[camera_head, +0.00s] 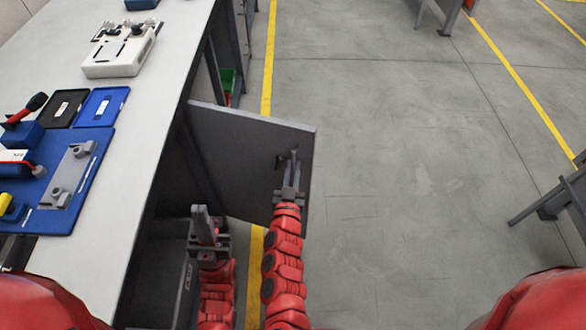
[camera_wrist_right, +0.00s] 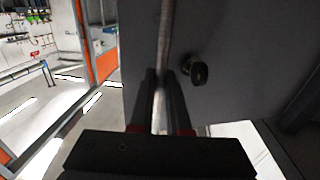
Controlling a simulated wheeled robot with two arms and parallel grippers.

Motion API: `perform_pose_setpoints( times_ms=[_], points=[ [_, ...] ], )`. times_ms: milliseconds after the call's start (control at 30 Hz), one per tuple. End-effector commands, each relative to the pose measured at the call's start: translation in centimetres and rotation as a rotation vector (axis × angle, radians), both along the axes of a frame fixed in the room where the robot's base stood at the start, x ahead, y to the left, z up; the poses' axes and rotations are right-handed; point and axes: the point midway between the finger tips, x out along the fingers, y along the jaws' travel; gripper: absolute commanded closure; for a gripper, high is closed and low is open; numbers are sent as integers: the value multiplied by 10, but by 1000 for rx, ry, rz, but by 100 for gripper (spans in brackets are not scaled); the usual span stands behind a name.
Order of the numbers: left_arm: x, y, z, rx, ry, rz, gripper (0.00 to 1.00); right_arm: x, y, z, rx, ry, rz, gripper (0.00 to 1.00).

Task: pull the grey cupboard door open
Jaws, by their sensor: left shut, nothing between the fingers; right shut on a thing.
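The grey cupboard door (camera_head: 235,135) stands swung out from the side of the workbench, its free edge toward the aisle. In the right wrist view the door (camera_wrist_right: 230,50) fills the middle, with a dark round knob (camera_wrist_right: 199,73) to the right of the bar. My right gripper (camera_head: 292,168) is at the door near its free edge. In the wrist view its fingers (camera_wrist_right: 161,98) are shut on a thin upright bar handle (camera_wrist_right: 166,35). My left gripper (camera_head: 203,222) is shut and empty, left of the right arm, beside the bench and apart from the door.
The workbench (camera_head: 150,150) runs along the left. On it lie a blue tool tray (camera_head: 95,170) and a white fixture block (camera_head: 120,58). A green bin (camera_head: 227,82) shows beneath. The floor (camera_head: 400,180) to the right is clear up to a grey stand (camera_head: 550,205).

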Motion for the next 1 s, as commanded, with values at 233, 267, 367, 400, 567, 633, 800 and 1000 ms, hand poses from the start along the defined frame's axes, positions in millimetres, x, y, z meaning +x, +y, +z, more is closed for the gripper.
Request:
perform_pose_setpoints(
  times_ms=[233,267,367,400,567,633,800,1000],
  points=[
    [0,0,0,0,0,0,100,0,0,0,0,0,0,100],
    [0,0,0,0,0,0,100,0,0,0,0,0,0,100],
    [0,0,0,0,0,0,100,0,0,0,0,0,0,100],
    [0,0,0,0,0,0,100,0,0,0,0,0,0,100],
    [0,0,0,0,0,0,100,0,0,0,0,0,1,100],
    [0,0,0,0,0,0,100,0,0,0,0,0,0,100],
    [0,0,-2,0,0,0,100,3,-1,-1,-2,-1,11,100],
    [0,0,-10,0,0,0,100,31,-11,-2,-7,-5,90,100]
  ],
)
